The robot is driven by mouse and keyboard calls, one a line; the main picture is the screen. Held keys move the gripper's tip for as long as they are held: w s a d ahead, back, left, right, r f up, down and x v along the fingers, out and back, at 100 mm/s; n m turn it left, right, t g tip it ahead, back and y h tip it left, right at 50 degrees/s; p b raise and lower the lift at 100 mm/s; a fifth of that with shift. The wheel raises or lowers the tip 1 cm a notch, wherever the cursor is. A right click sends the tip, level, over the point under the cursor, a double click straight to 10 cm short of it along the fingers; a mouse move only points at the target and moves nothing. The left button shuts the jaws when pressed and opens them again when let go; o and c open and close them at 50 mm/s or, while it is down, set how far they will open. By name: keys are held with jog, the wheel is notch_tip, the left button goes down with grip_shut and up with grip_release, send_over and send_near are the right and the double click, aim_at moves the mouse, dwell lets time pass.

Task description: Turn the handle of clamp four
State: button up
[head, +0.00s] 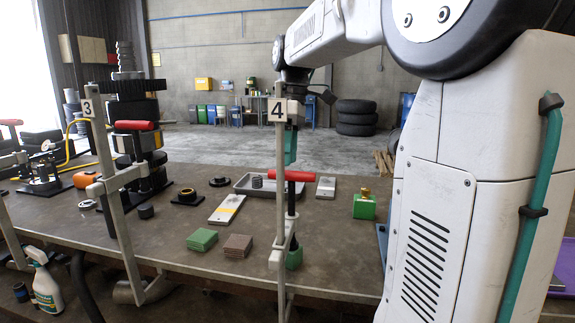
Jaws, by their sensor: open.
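Clamp four (280,215) stands at the table's front edge, a grey upright bar with a white plate marked 4 (277,110). Its red handle (293,176) lies level, across the top of a dark screw that runs down towards a green block (294,257). My gripper (318,92) is at the end of my arm, above the red handle and partly behind the clamp's plate and post. Its dark jaws are small and partly hidden; they look open and apart from the handle.
Clamp three (108,170) stands to the left with its own red handle. A spray bottle (44,285) stands below left.

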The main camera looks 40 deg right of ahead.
aim_at(293, 172)
jog(key=shift+s+a+f, duration=0.15)
jog(key=shift+f, duration=0.65)
jog(key=shift+s+a+f, duration=0.1)
jog(key=shift+a+f, duration=0.05)
jog(key=shift+f, duration=0.6)
grip_shut()
jog(key=shift+d+m, duration=0.1)
jog(key=shift+m, duration=0.3)
jog(key=m, duration=0.3)
jog(key=shift+d+t, duration=0.1)
jog(key=shift+t, duration=0.2)
jog(key=m, duration=0.3)
jog(key=shift+d+m+t, duration=0.1)
jog(key=shift+m+t, duration=0.2)
jog(key=shift+t, duration=0.1)
jog(key=m, duration=0.4)
jog(key=shift+s+d+t, duration=0.15)
jog(key=shift+s+t, duration=0.05)
jog(key=shift+t, duration=0.2)
jog(key=shift+m+t, duration=0.3)
jog(key=shift+m, duration=1.5)
